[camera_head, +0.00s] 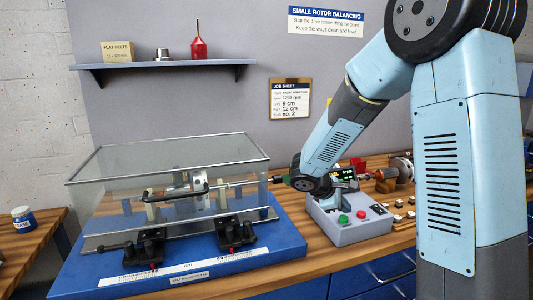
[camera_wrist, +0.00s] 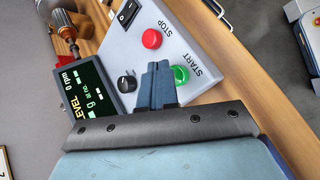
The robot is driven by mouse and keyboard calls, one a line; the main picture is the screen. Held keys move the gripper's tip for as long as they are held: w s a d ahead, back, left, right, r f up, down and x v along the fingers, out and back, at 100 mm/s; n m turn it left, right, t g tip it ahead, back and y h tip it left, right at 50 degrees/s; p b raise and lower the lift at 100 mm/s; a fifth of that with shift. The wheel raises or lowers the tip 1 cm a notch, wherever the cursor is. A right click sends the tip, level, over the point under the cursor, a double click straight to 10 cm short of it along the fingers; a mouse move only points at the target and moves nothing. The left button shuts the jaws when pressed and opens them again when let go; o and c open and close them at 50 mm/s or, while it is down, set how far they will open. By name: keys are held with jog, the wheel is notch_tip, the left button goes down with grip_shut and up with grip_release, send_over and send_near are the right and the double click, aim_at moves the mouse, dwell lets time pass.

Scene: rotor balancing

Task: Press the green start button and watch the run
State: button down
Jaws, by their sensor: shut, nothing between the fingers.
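The green START button (camera_wrist: 180,74) is on the sloped face of the grey control box (camera_head: 350,233), and it also shows in the head view (camera_head: 343,219). My gripper (camera_wrist: 157,82) is shut and empty. In the wrist view its fingertips appear just beside the green button; whether they touch the box cannot be told. The red STOP button (camera_wrist: 152,38) is beyond the fingers. The display (camera_wrist: 85,90) reads 0 rpm. The rotor (camera_head: 180,186) sits on its supports inside the clear guard (camera_head: 105,165), which is down over it.
A black knob (camera_wrist: 127,82) and a black switch (camera_wrist: 128,13) are also on the control box. Small parts (camera_head: 400,217) lie on the wooden bench to its right.

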dwell(0.4)
jog(key=shift+w+f, duration=0.15)
jog(key=shift+f, duration=0.25)
